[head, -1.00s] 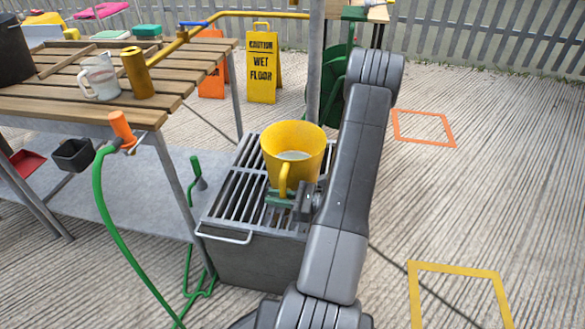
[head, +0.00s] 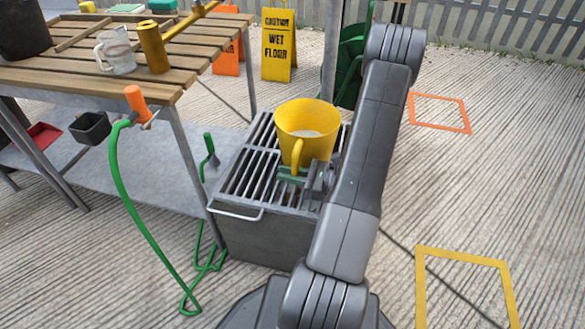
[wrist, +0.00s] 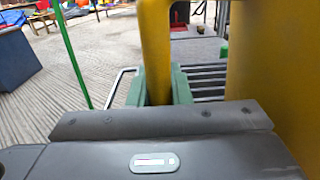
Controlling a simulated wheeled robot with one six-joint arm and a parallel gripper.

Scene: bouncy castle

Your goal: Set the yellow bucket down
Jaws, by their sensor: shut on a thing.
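The yellow bucket (head: 308,120) is upright over the slatted metal grate (head: 240,181) of a grey box-like stand. Something pale shows inside it. My gripper (head: 292,172) is shut on the bucket's handle, on the side facing me. In the wrist view the yellow handle (wrist: 155,50) stands between the two green finger pads (wrist: 158,88), and the bucket wall (wrist: 275,80) fills the right side. I cannot tell whether the bucket's base touches the grate.
A slatted wooden table (head: 80,70) with a clear jug (head: 117,52) and a brass-coloured can (head: 153,47) stands left. A yellow floor square (head: 465,252) and an orange one (head: 440,97) lie on open ground right.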

